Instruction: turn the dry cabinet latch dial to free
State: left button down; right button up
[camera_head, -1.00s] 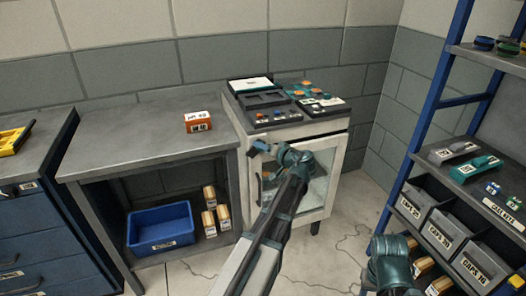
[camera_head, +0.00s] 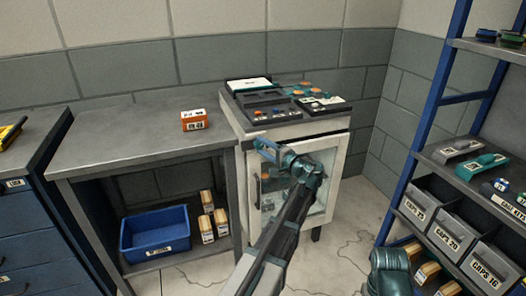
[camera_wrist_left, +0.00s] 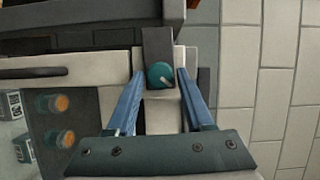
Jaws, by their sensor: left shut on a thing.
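The dry cabinet (camera_head: 340,185) is a pale box with a glass door, standing right of the workbench. Its door looks closed, with a dark upright handle (camera_head: 257,192) on the left. In the left wrist view the latch dial (camera_wrist_left: 158,73) is a round teal knob with a pale pointer mark slanting to the lower right, on a dark plate (camera_wrist_left: 158,45). My left gripper (camera_head: 263,146) is at the door's upper left corner. In the left wrist view its blue fingers (camera_wrist_left: 160,79) are on both sides of the dial, shut on it. My right gripper is not in view.
The cabinet top (camera_head: 285,112) carries trays and small parts. The grey workbench (camera_head: 115,140) holds an orange labelled box (camera_head: 194,120), with a blue bin (camera_head: 155,233) below. A blue-framed shelf rack (camera_head: 428,130) with grey bins stands at right. Floor shows between them.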

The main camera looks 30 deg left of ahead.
pick_arm(q)
jog(key=shift+m, duration=0.4)
jog(key=c, duration=0.5)
grip_release()
jog(key=shift+d, duration=0.1)
jog(key=v, duration=1.3)
jog(key=shift+d+f, duration=0.15)
jog(key=shift+d, duration=0.2)
jog(key=shift+s, duration=0.1)
